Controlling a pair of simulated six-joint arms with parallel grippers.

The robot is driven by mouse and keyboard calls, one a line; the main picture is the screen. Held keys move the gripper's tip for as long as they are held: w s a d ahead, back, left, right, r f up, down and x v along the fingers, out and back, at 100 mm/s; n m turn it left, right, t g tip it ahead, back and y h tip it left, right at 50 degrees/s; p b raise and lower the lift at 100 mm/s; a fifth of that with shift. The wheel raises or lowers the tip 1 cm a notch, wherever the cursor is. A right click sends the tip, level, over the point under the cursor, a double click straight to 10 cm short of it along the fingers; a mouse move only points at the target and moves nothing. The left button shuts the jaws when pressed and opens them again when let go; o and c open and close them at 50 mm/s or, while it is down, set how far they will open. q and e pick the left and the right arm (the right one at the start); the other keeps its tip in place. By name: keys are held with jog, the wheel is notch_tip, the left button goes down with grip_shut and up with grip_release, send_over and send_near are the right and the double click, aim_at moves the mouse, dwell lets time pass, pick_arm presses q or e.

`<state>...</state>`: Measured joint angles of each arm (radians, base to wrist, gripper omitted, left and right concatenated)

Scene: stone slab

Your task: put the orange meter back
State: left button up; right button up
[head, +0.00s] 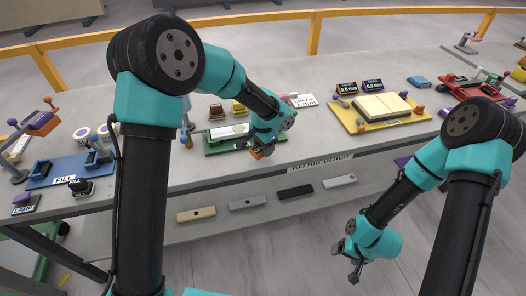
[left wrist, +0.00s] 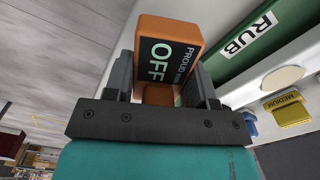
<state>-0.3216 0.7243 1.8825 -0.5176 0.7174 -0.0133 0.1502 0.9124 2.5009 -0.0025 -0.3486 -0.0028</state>
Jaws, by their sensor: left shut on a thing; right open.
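The orange meter (left wrist: 168,52) is a block with a black face reading "OFF" and "PROUD mm". It sits between the two fingers of my left gripper (left wrist: 160,82) in the left wrist view. In the head view my left gripper (head: 262,150) is over the front edge of the bench, by the green RUB tray (head: 218,148). Only a small orange patch of the meter (head: 256,155) shows there. My right gripper (head: 354,270) is open and empty, low in front of the bench, away from the meter.
The blue FILL tray (head: 52,174) is at the left and a yellow tray (head: 358,124) at the right. Two small digital readouts (head: 347,88) stand behind the yellow tray. Several bars, including a tan one (head: 196,214), lie on the lower ledge. Yellow rails run behind the bench.

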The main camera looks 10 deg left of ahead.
pick_arm(q)
jog(key=shift+w+a+f, duration=0.1)
jog(key=shift+w+a, duration=0.05)
jog(key=shift+w, duration=0.35)
jog(key=shift+s+f, duration=0.1)
jog(key=shift+f, duration=1.6)
jog(key=shift+f, duration=0.15)
jog(key=o, duration=1)
jog(key=shift+c, duration=0.2)
notch_tip(320, 180, up, 12)
jog(key=shift+r, duration=0.15)
